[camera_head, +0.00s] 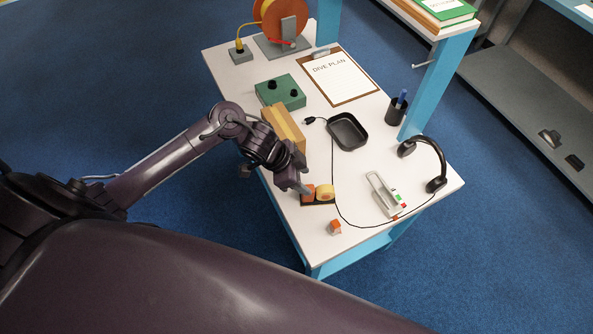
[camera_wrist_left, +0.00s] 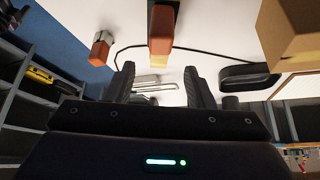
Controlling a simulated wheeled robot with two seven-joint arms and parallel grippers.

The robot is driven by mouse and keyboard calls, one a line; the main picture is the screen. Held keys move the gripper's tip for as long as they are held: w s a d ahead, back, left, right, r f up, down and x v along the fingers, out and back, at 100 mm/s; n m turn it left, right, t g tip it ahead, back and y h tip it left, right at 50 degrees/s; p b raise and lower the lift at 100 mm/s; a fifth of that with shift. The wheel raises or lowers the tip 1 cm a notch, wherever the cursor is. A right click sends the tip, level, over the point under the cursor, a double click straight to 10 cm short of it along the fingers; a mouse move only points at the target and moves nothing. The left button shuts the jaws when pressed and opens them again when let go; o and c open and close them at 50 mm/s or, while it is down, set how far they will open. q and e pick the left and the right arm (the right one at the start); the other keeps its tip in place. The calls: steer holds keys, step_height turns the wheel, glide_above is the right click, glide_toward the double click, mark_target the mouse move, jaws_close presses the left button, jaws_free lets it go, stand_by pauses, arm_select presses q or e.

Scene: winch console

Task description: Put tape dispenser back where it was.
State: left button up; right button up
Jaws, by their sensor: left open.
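The tape dispenser (camera_head: 325,192), a dark base with an orange block and a yellow tape roll, stands on the white table near its front left edge. In the left wrist view the dispenser (camera_wrist_left: 160,36) shows orange and yellow, at the top middle, just past the gap between my fingertips. My left gripper (camera_head: 304,189) is open and empty at the dispenser's left end, partly covering it. Its two dark fingers (camera_wrist_left: 161,80) are spread in the left wrist view. I cannot tell whether a finger touches the dispenser. My right gripper is not in view.
A tan box (camera_head: 285,124) stands close behind my gripper.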

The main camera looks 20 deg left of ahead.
arm_select(q)
steer(key=v, duration=0.3)
steer(key=shift+s+a+r, duration=0.15)
steer(key=shift+r, duration=0.15)
stand_by(0.3)
